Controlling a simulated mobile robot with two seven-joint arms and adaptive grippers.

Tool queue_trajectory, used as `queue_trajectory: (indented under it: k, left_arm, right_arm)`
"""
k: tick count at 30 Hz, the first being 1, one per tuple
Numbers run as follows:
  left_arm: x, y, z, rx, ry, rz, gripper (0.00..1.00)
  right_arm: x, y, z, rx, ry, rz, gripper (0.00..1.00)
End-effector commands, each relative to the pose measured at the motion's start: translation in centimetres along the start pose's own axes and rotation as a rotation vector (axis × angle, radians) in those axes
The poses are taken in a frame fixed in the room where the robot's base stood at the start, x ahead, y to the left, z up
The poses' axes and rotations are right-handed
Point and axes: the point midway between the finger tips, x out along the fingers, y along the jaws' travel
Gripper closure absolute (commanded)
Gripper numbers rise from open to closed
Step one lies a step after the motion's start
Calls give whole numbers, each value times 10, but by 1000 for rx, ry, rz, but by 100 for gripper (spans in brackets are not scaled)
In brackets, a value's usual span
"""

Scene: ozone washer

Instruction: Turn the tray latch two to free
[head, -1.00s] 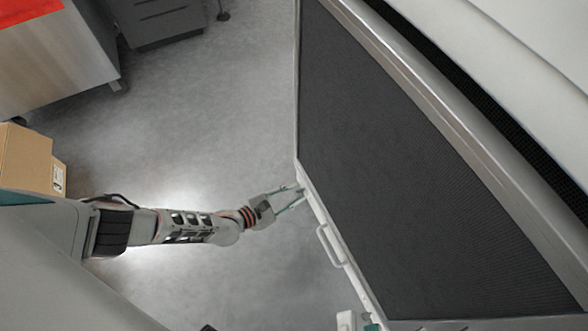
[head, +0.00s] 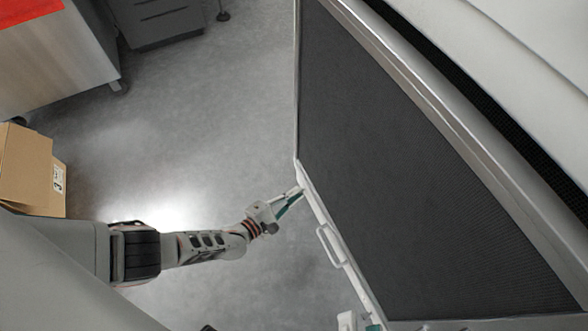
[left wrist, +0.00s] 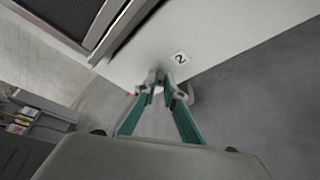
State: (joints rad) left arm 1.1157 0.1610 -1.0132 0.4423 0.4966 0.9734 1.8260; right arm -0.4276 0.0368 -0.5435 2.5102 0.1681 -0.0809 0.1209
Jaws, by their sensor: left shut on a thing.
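The tray latch two, a small pale latch (left wrist: 156,77), sits in the left wrist view on a white panel, just below a label marked "2" (left wrist: 180,58). My left gripper (left wrist: 160,93) has its teal fingers closed in around the latch, and the fingers partly hide it. In the head view my left gripper (head: 296,194) meets the white front edge of the dark-topped tray unit near its left corner; the latch is too small to make out there. A pale and teal piece of my right gripper (head: 372,327) shows at the bottom edge, mostly cut off.
A white handle (head: 331,246) sticks out from the tray unit's front edge, close to my left gripper. The large dark mesh top (head: 420,190) fills the right side. A cardboard box (head: 28,170) and a metal cabinet (head: 60,55) stand at left. The floor between is clear.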

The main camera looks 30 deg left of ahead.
Motion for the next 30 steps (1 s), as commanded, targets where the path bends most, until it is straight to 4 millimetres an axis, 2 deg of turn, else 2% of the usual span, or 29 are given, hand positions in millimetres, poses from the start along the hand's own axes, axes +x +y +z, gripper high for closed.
queue_trajectory:
  k: [14,15,17,30]
  left_arm:
    - [0,0,-1,44,2,18,100]
    - [0,0,-1,44,2,18,88]
    - [0,0,-1,43,2,17,74]
    - [-3,-1,-1,41,2,16,74]
  right_arm:
    - [0,-1,0,2,0,-2,60]
    - [0,-1,0,2,0,-2,60]
    - [0,-1,0,2,0,-2,60]
    - [0,-1,0,2,0,-1,60]
